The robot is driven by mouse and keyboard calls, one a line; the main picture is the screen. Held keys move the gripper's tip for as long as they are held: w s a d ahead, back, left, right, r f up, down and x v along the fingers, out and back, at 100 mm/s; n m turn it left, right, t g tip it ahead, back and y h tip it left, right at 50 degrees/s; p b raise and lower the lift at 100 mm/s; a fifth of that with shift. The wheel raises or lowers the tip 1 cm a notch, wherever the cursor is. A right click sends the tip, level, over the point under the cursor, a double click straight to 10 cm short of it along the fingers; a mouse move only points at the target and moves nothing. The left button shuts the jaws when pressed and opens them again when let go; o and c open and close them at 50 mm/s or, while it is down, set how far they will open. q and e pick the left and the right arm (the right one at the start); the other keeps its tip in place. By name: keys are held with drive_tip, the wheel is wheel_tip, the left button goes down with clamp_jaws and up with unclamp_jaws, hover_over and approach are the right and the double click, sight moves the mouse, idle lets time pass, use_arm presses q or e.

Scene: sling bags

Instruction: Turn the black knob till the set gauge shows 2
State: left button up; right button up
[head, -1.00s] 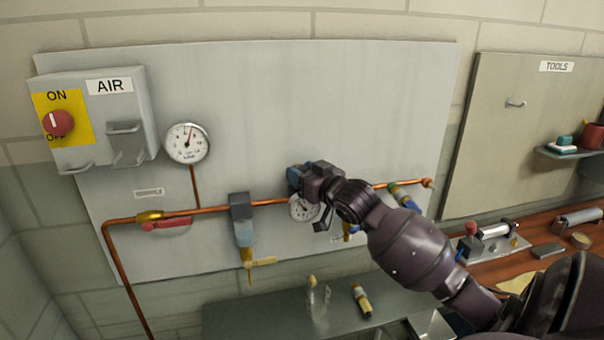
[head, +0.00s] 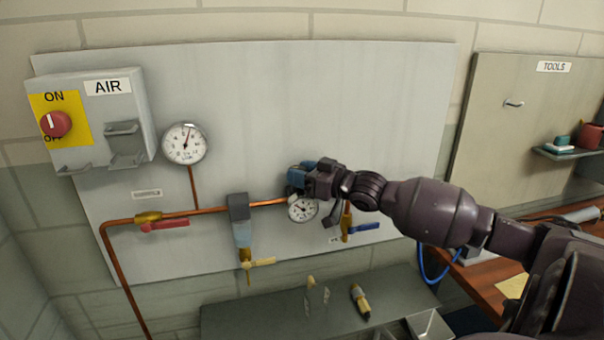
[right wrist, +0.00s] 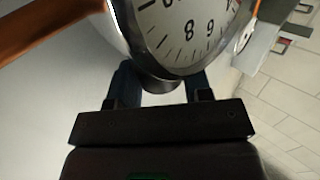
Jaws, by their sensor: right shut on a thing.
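My right gripper (head: 300,178) is at the pipe's regulator, just above the small set gauge (head: 302,209). It is shut on the black knob, which is mostly hidden in the head view. In the right wrist view the dark knob (right wrist: 160,85) shows between the two fingers (right wrist: 161,92), below the rim of the set gauge (right wrist: 190,35). The gauge's white face is partly cut off there, and its needle cannot be read. In the head view the dial is too small to read. My left gripper is not in view.
A larger gauge (head: 185,143) stands above the copper pipe (head: 118,240). A red-handled valve (head: 162,225), a filter with a yellow tap (head: 245,240) and a blue-handled valve (head: 362,229) sit along the pipe. A grey AIR box (head: 125,110) hangs at left. A shelf (head: 260,318) lies below.

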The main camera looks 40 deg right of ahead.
idle(0.5)
drive_tip(key=o, duration=0.6)
drive_tip(key=shift+o, duration=0.2)
drive_tip(key=shift+v, duration=0.85)
drive_tip(key=b+v, duration=0.1)
drive_tip(key=v, duration=0.8)
drive_tip(key=shift+d, duration=0.1)
